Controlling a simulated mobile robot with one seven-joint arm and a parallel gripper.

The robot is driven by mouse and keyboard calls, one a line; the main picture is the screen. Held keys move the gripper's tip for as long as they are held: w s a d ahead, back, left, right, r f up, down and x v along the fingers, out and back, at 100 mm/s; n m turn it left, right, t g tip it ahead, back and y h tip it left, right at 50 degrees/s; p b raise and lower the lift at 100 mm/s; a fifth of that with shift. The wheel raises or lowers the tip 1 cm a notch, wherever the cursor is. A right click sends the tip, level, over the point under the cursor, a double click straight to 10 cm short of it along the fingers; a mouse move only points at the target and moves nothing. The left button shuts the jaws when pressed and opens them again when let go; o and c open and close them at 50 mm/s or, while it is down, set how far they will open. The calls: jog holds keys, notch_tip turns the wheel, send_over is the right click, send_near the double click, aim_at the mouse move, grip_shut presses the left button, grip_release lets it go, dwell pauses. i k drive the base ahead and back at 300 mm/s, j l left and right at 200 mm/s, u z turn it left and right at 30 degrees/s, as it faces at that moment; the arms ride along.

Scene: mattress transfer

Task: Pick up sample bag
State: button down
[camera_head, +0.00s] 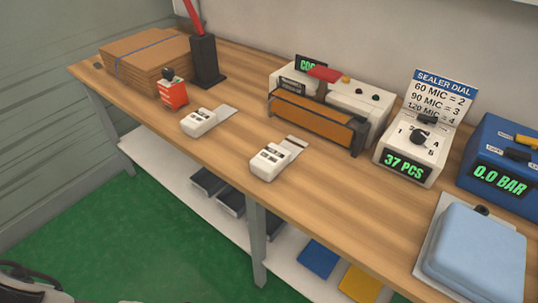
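No item is clearly marked as the sample bag. A light blue, rounded, cushion-like slab (476,252) lies at the near right end of the workbench, on a pale flat plate (424,262). A small dark knob shows at its back edge. I cannot tell whether this slab is the bag. On the lower shelf lie a flat blue item (318,259) and a flat yellow item (360,284), both partly cut off or hidden. My gripper is not identifiable in this view.
The wooden bench (330,200) carries cardboard sheets (145,62), a red block (173,94), two white handheld devices (270,158), a bar sealer (318,120), a dial unit reading 37 PCS (405,165) and a blue 0.0 BAR unit (500,178). The bench's front middle is clear.

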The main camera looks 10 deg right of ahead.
aim_at(270, 161)
jog(key=j+z, duration=0.15)
jog(key=z, duration=0.25)
jog(key=i+j+z, duration=0.1)
jog(key=z, duration=0.3)
jog(key=j+z, duration=0.3)
jog(key=z, duration=0.15)
jog(key=j+z, duration=0.2)
jog(key=j, duration=0.25)
jog(key=k+j+z, duration=0.2)
jog(key=j, duration=0.25)
jog(key=k+j, duration=0.1)
jog(key=j, duration=0.4)
jog(key=k+j+z, duration=0.1)
jog(key=j, duration=0.35)
jog(key=i+j, duration=0.1)
jog(key=i, duration=0.35)
